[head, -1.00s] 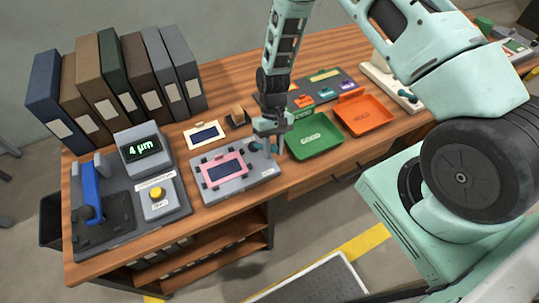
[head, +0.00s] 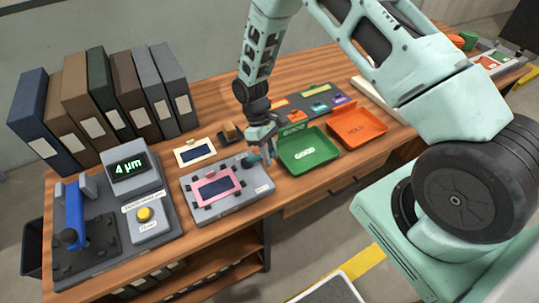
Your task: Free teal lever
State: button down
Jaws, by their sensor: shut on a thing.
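The teal lever (head: 253,160) is on the right part of the grey fixture (head: 235,207), near its back edge. My gripper (head: 262,146) is down at the lever and shut on it; the fingers partly hide it. The fixture holds a pink frame (head: 216,187) with a dark blue panel in its middle, and small dark clamps sit around the frame.
A green GOOD tray (head: 309,165) and an orange HOLD tray (head: 357,140) stand to the right. A cream frame (head: 194,152) lies behind the fixture. A gauge reading 4 µm (head: 129,167) stands left, with binders (head: 75,100) behind it.

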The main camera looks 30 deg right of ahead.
jog(key=shift+w, duration=0.1)
jog(key=c, duration=1.2)
grip_release()
jog(key=shift+o, duration=0.2)
jog(key=shift+r, duration=0.1)
jog(key=d+b+v, duration=0.1)
jog(key=b+v, duration=0.2)
jog(key=v, duration=1.4)
jog(key=shift+a+r, duration=0.15)
jog(key=shift+a, duration=0.3)
